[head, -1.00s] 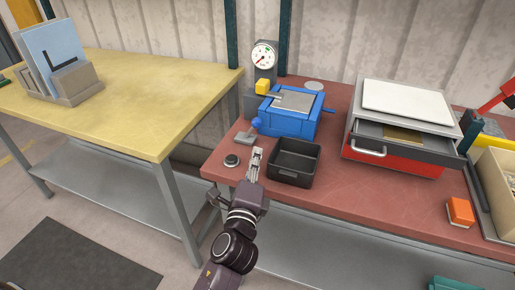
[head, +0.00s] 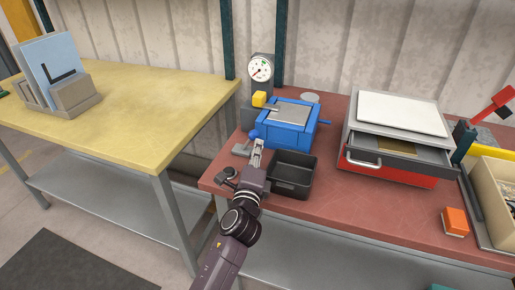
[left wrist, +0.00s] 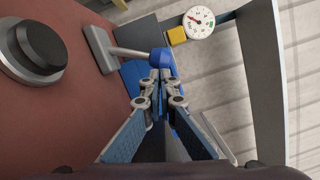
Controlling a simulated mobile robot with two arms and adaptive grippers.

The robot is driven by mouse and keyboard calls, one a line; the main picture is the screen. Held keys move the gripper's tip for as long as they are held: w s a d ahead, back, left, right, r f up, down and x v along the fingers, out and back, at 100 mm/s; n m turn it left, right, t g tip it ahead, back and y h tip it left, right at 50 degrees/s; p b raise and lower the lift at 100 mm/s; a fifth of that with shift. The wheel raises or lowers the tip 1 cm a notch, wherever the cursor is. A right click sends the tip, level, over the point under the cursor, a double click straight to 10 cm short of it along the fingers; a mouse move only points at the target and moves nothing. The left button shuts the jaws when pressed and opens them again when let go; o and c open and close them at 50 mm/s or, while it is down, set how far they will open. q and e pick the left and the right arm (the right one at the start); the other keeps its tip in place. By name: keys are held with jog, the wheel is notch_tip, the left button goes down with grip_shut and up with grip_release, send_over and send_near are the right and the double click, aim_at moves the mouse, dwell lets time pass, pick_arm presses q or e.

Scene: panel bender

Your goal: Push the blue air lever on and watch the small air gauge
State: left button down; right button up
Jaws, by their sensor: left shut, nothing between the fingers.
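The small air gauge (head: 260,70) stands behind on a grey post. Its red needle points to the lower left in the head view. The gauge also shows in the left wrist view (left wrist: 199,22).
A black bin (head: 291,172) stands right of my gripper. A black round button (left wrist: 42,45) sits on the red bench left of it. The blue machine (head: 288,134) and a yellow block (head: 259,99) stand beyond. A drawer unit (head: 392,165) is farther right.

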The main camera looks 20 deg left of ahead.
pick_arm(q)
jog(key=shift+r, duration=0.1)
jog(key=shift+a+r+n+p, duration=0.15)
jog(key=shift+a+n+p, duration=0.05)
jog(key=shift+n+p, duration=0.2)
jog(key=shift+a+r+n+p, duration=0.2)
jog(key=shift+n+p, duration=0.1)
jog(key=shift+p, duration=0.1)
